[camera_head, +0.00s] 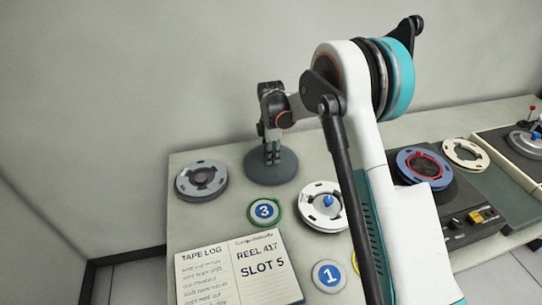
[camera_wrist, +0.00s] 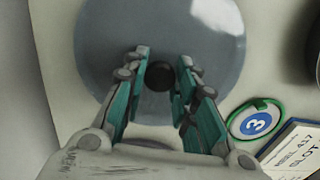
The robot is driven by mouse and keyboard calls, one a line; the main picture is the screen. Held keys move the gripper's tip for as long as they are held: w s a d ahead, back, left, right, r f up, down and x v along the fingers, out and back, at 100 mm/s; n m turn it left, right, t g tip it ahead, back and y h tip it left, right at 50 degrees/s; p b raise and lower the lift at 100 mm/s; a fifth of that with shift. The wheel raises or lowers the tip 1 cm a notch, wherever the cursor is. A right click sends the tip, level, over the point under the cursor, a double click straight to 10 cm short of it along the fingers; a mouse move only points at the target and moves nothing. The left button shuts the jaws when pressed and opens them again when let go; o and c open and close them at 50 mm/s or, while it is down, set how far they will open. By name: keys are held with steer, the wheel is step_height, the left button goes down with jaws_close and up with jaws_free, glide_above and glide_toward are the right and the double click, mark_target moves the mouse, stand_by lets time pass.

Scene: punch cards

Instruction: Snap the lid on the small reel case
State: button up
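A round grey-blue disc with a dark central knob, which looks like a lid (camera_head: 272,174), lies at the back of the table, left of centre. In the wrist view the disc (camera_wrist: 100,40) fills the upper middle, with its knob (camera_wrist: 160,76) in the centre. My gripper (camera_head: 272,152) points down over it. In the wrist view my gripper (camera_wrist: 162,72) is open, with one finger on each side of the knob and small gaps showing. I cannot tell whether a case lies under the disc, or which round item is the small reel case.
Badges "3" (camera_head: 264,212) and "1" (camera_head: 329,276) and an open log book (camera_head: 240,268) lie in front. A tape machine (camera_head: 455,215) stands right.

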steer(key=shift+r, duration=0.15)
steer(key=shift+c, duration=0.4)
steer(key=shift+r+p, duration=1.75)
steer(key=shift+r, duration=1.6)
